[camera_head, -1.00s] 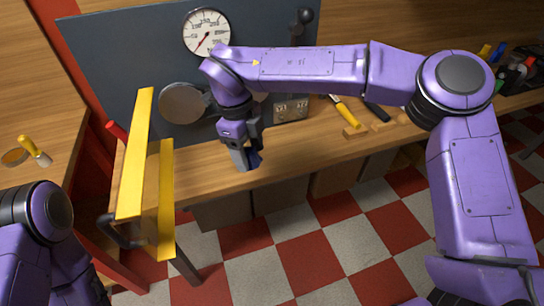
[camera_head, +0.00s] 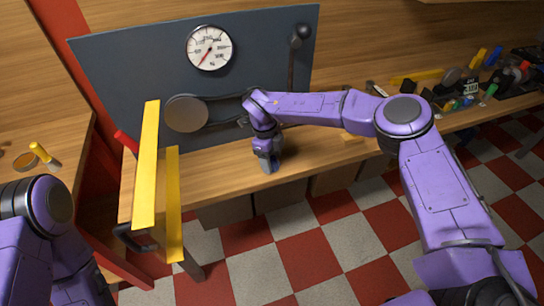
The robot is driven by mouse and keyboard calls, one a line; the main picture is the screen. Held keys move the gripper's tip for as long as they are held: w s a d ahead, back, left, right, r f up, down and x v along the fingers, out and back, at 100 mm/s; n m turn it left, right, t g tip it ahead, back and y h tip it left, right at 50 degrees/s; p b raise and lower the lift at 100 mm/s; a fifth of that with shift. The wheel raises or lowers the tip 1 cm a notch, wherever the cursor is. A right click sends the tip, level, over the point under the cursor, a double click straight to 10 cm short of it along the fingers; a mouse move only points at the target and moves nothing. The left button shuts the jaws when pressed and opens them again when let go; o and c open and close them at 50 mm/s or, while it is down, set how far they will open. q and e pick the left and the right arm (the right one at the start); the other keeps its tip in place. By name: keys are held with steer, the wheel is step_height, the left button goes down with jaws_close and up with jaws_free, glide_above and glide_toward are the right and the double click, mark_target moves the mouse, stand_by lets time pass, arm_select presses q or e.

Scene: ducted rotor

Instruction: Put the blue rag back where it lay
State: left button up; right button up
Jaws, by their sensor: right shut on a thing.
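My right gripper (camera_head: 269,166) points down over the front part of the wooden workbench (camera_head: 215,180). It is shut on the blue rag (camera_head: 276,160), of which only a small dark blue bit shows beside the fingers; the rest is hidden. I cannot tell whether the rag touches the bench top. My left arm shows at the lower left, but its gripper is not in view.
A yellow-barred frame (camera_head: 148,165) stands at the bench's left end. A dark panel with a round gauge (camera_head: 209,48) and a grey disc (camera_head: 186,113) stands behind. Tools and coloured items (camera_head: 470,90) crowd the right end. A yellow-handled tool (camera_head: 44,153) lies far left.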

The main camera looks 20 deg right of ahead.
steer(key=o, duration=0.9)
steer(key=shift+f, duration=0.1)
steer(key=shift+o, duration=0.2)
step_height(320, 180, up, 12)
steer(key=w+a+b, duration=0.1)
steer(key=b, duration=0.1)
steer(key=shift+a+b, duration=0.2)
steer(key=shift+b, duration=0.1)
